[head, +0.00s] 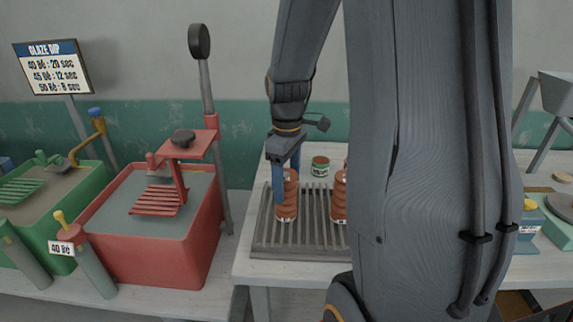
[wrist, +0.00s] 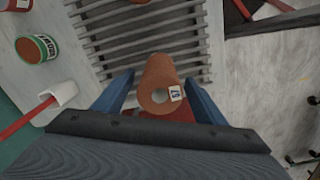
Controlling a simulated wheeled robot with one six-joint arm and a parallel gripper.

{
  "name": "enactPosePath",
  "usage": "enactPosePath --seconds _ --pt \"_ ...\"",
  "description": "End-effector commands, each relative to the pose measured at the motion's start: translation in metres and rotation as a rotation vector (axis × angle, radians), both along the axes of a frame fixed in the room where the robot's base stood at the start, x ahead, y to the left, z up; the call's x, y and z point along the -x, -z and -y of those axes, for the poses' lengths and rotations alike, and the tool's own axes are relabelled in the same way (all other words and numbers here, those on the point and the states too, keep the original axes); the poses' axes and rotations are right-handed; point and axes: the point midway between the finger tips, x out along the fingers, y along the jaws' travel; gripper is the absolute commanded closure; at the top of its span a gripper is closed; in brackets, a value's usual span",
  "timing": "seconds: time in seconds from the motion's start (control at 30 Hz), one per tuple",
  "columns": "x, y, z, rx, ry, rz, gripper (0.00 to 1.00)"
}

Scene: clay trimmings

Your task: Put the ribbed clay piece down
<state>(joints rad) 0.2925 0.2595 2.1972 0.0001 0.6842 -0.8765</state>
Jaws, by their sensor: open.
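The ribbed clay piece (head: 288,204), a reddish-brown cylinder with rings, stands upright on the grey slatted rack (head: 262,243). In the wrist view my gripper (wrist: 158,78) is open, and gaps show between both fingers and the clay. The piece's underside is hidden.
A second ribbed piece (head: 339,198) stands close to the right, partly hidden by my arm. A green-labelled can (head: 320,166) stands behind the rack. A red glaze tub (head: 150,250) is to the left. The rack's front slats look clear.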

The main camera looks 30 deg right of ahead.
Motion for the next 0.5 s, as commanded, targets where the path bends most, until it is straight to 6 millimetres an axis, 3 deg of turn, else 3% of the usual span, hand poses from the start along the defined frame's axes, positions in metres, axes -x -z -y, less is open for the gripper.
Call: enactPosePath --seconds 0.3,0.5 --pt "-0.001 -0.055 0.000 0.001 0.000 0.004 0.35" --pt "0.000 -0.071 0.000 0.000 0.000 0.001 0.35"
